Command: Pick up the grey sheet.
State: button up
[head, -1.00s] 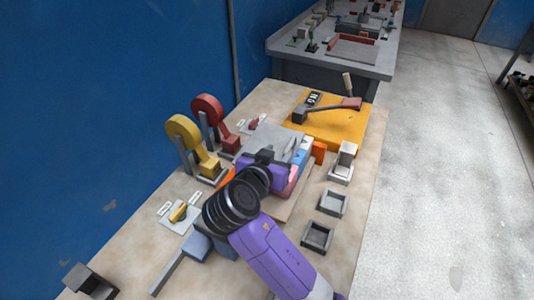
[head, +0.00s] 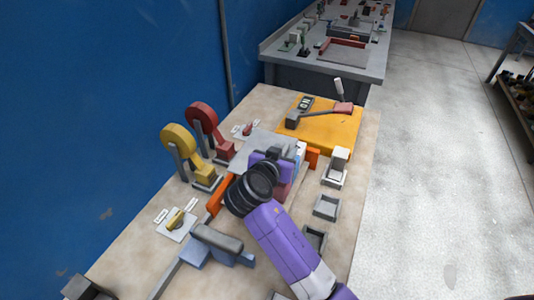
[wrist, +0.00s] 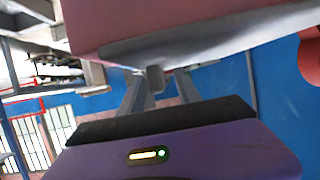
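The grey sheet (head: 262,141) lies flat on the bench in the middle of the fixtures, and my purple gripper (head: 274,153) covers its near right part in the head view. In the wrist view, my two grey fingers (wrist: 159,88) stand apart, with a small grey piece between or behind their tips. I cannot tell whether they touch it. A pink block (wrist: 190,20) with a grey lower edge fills the top of the wrist view close to the fingers. The contact between my gripper and the sheet is hidden in the head view.
A yellow wheel lever (head: 180,145) and a red one (head: 203,118) stand to the left. An orange plate (head: 335,130) with a lever lies behind. Small grey trays (head: 326,207) line the right side. A blue block with a grey bar (head: 216,240) is in front.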

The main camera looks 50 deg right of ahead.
grip_shut()
jog(key=shift+r, duration=0.1)
